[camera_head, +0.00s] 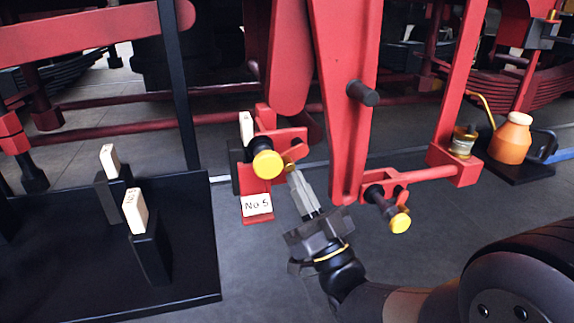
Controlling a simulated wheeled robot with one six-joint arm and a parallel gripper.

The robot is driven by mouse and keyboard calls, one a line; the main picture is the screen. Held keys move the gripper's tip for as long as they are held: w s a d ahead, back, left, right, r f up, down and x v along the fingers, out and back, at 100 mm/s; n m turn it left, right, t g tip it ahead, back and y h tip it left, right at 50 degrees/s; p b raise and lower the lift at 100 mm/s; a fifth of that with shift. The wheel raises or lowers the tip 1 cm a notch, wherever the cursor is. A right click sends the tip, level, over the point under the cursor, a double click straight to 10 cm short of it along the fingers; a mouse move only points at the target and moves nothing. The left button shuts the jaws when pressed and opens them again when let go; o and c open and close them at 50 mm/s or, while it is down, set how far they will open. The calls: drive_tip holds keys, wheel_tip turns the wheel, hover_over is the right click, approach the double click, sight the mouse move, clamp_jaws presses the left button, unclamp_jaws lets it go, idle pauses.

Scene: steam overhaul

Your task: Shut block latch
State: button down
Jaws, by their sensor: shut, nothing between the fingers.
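A red bracket (285,138) with a black-and-yellow knob (267,163) stands in the middle, above a white tag (257,205) reading "No 5". A cream block (246,127) shows upright at the bracket's left side, partly hidden behind it. A small brass-coloured piece (289,153) sits just right of the knob. My gripper (291,171) is shut and empty, its fingertips close below this piece; I cannot tell if they touch. Which part is the latch, and whether it is closed, I cannot tell for sure.
A second black-and-yellow knob (400,222) hangs on a red arm at right. A large red lever (345,100) stands just right of my gripper. A black stand (110,285) at left holds cream blocks (135,211). An orange oil can (510,140) is at far right.

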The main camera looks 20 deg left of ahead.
idle(0.7)
drive_tip(key=shift+s+a+r, duration=0.1)
drive_tip(key=shift+a+r, duration=0.05)
drive_tip(key=shift+r, duration=0.25)
drive_tip(key=shift+s+a+r, duration=0.15)
drive_tip(key=shift+a+r, duration=0.15)
drive_tip(key=shift+r, duration=0.4)
idle(0.7)
drive_tip(key=shift+f, duration=0.1)
drive_tip(key=shift+w+d+f+b, duration=0.15)
drive_tip(key=shift+d+f+b, duration=0.1)
drive_tip(key=shift+f+b, duration=0.4)
drive_tip(key=shift+w+d+f+b, duration=0.2)
drive_tip(key=shift+f+b, duration=0.2)
drive_tip(key=shift+b, duration=0.35)
drive_tip(key=f+b, duration=0.1)
drive_tip(key=b, duration=0.1)
drive_tip(key=d+f+b, duration=0.1)
drive_tip(key=f+b, duration=0.1)
drive_tip(key=w+d+f+b, duration=0.1)
drive_tip(key=shift+f+b, duration=0.25)
drive_tip(key=shift+b, duration=0.15)
